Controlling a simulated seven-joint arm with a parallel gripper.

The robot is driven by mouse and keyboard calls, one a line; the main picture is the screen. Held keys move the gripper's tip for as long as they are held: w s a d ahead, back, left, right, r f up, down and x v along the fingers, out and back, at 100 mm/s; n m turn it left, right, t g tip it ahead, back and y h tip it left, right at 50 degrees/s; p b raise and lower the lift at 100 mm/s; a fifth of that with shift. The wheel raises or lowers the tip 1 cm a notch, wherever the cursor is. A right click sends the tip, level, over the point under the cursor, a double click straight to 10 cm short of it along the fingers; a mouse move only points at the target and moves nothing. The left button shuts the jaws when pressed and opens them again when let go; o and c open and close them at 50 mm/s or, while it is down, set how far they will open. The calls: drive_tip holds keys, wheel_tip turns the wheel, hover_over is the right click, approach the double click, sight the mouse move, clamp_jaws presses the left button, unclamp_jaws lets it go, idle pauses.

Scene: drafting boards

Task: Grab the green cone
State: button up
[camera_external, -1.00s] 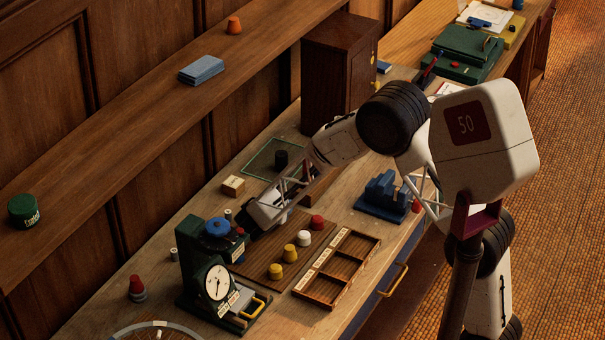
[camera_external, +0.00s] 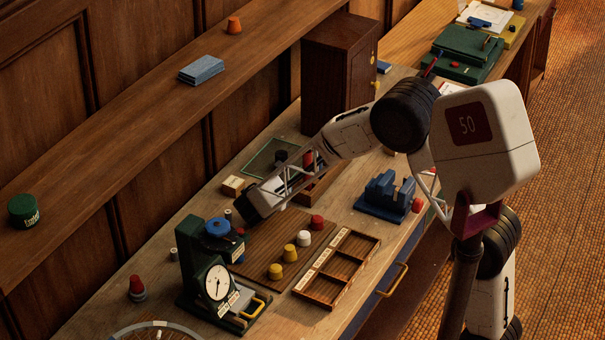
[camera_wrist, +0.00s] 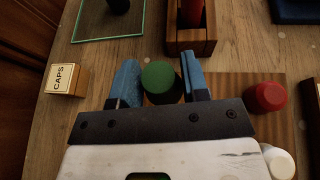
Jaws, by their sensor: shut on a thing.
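The green cone (camera_wrist: 160,80) shows in the wrist view with its round green top towards the camera. It sits between the two blue fingers of my gripper (camera_wrist: 162,88), which are shut on it. In the external view my gripper's white hand (camera_external: 262,202) is at the far left end of the wooden board (camera_external: 262,250); there the hand hides the cone and the fingertips. I cannot tell how far the cone is above the surface.
A red cone (camera_wrist: 266,97) and a white cone (camera_wrist: 279,161) stand on the board to the right in the wrist view. Yellow cones (camera_external: 290,253) and a divided tray (camera_external: 341,268) are nearer. A green dial device (camera_external: 210,270) stands left. A CAPS block (camera_wrist: 64,79) and a wooden holder (camera_wrist: 190,40) are close.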

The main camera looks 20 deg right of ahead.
drive_tip(key=shift+r, duration=2.5)
